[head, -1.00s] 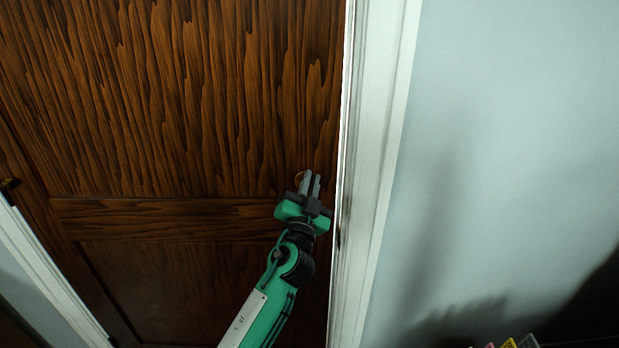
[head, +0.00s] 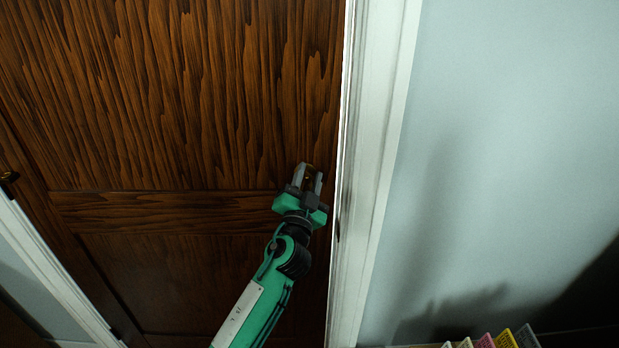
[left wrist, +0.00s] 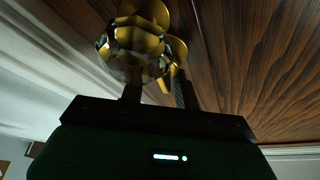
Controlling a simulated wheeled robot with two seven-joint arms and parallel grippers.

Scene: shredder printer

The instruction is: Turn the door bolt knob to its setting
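The brown wooden door (head: 190,100) fills the left and middle of the head view. In the left wrist view, a faceted glass-and-brass knob (left wrist: 140,47) stands out from the door, with other brass parts (left wrist: 178,50) behind and beside it. I cannot tell for sure which brass part is the bolt knob. My left gripper (head: 308,175) is at the door's right edge, its fingers apart. In the wrist view the fingers reach up to the brass parts. Their tips are partly hidden, and I cannot tell whether they touch. My right gripper is not in view.
The white door frame (head: 370,170) runs close to the right of my left gripper, with a pale wall (head: 510,130) beyond. A dark handle (head: 8,177) shows at the far left. Several coloured items (head: 505,340) stand at the bottom right.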

